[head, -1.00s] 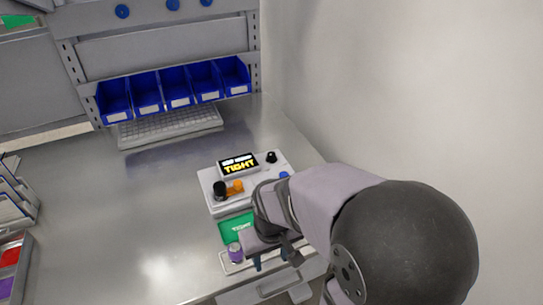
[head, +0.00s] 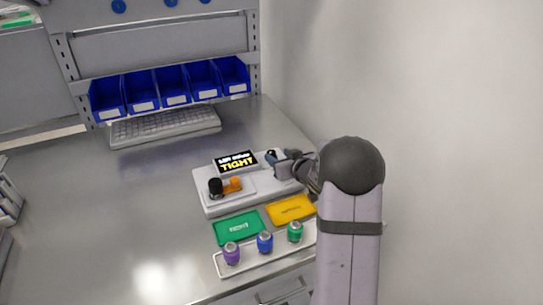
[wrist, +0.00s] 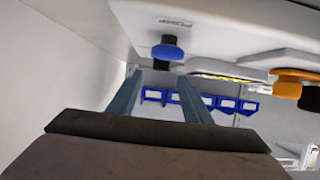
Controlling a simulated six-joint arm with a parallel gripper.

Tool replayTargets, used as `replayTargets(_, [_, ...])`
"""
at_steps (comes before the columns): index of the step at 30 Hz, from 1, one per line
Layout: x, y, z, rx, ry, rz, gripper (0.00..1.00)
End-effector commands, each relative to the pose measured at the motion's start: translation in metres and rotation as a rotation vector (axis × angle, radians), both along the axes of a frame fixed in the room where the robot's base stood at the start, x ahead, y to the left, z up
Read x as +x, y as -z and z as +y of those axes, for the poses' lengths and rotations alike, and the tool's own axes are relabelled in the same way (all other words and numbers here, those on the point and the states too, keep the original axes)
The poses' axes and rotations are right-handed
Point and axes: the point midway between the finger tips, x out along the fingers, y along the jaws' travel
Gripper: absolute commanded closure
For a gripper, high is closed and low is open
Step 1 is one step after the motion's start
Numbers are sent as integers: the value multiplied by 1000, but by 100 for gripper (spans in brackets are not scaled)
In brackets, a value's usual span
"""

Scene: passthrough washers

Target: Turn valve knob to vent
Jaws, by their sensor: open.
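The white device box (head: 213,205) stands on the steel bench and has a display (head: 237,162) reading TIGHT. On its left side are a black cylinder (head: 215,188) and an orange part (head: 235,184). Which part is the valve knob is unclear.
A green mat (head: 239,228) and yellow mat (head: 290,210) lie in front of the box. A rack (head: 245,266) holds purple, blue and green capped vials. A keyboard (head: 166,126) and blue bins (head: 173,84) are behind. The wall is close on the right.

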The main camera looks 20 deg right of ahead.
Motion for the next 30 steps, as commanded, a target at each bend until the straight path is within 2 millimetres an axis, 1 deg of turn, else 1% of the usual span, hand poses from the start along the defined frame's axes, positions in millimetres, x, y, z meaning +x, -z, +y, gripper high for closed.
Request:
replayTargets(5, [3, 1, 0, 0, -1, 1, 55])
replayTargets(8, [9, 3, 0, 0, 0, 0, 55])
replayTargets(21, [53, 21, 0, 0, 1, 2, 55])
replayTargets(27, [65, 26, 0, 0, 1, 1, 55])
replayTargets(30, [67, 28, 0, 0, 1, 2, 55])
